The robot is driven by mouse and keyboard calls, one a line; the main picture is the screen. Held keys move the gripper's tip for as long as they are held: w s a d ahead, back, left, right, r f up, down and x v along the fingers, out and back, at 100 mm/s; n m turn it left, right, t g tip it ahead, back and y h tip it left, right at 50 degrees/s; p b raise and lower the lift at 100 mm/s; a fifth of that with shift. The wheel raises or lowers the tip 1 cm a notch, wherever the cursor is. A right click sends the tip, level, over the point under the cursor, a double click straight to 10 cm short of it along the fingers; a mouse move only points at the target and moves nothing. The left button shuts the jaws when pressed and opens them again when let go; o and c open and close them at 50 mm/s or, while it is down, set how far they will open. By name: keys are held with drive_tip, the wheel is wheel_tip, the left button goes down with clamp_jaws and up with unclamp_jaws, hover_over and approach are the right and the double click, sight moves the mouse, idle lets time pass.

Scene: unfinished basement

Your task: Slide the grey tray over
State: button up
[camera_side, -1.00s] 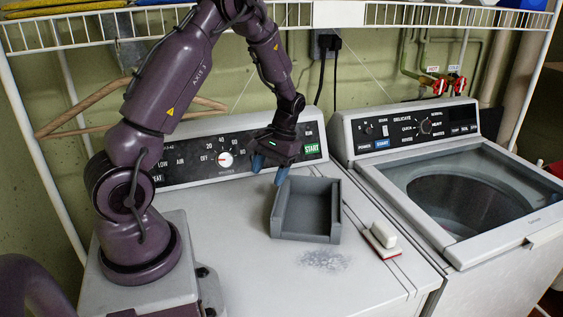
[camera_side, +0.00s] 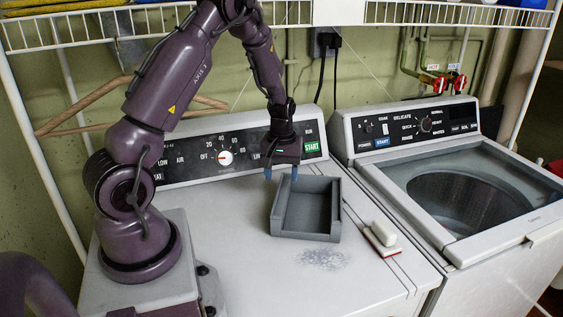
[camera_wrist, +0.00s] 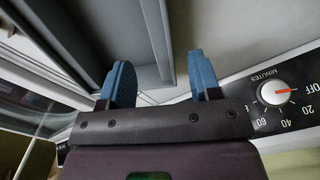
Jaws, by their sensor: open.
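The grey tray (camera_side: 306,236) is a shallow open box that sits on the white dryer top, near its control panel. It looks empty. My gripper (camera_side: 281,175) is at the tray's back left corner, pointing down, with its blue fingers apart. One finger is on the outer left side and the other is over the tray side. In the wrist view the tray wall (camera_wrist: 156,38) runs between the two fingers (camera_wrist: 161,75). I cannot tell whether either finger touches the wall.
A pale smudge (camera_side: 323,259) lies in front of the tray. A white and red brush-like object (camera_side: 383,236) lies to its right. The dryer panel (camera_side: 237,155) rises close behind my gripper. A washer (camera_side: 465,195) stands at the right. The dryer top left of the tray is clear.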

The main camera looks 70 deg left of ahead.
sight(281, 194)
wheel_tip(281, 194, down, 10)
drive_tip(key=shift+r, duration=0.2)
clamp_jaws()
drive_tip(key=shift+s+a, duration=0.65)
drive_tip(key=shift+a, duration=0.75)
drive_tip(key=shift+s+a, duration=0.7)
drive_tip(key=shift+a, duration=0.7)
drive_tip(key=shift+s+a, duration=0.65)
drive_tip(key=shift+a, duration=0.75)
unclamp_jaws()
drive_tip(key=shift+r, duration=0.15)
wheel_tip(281, 194, up, 13)
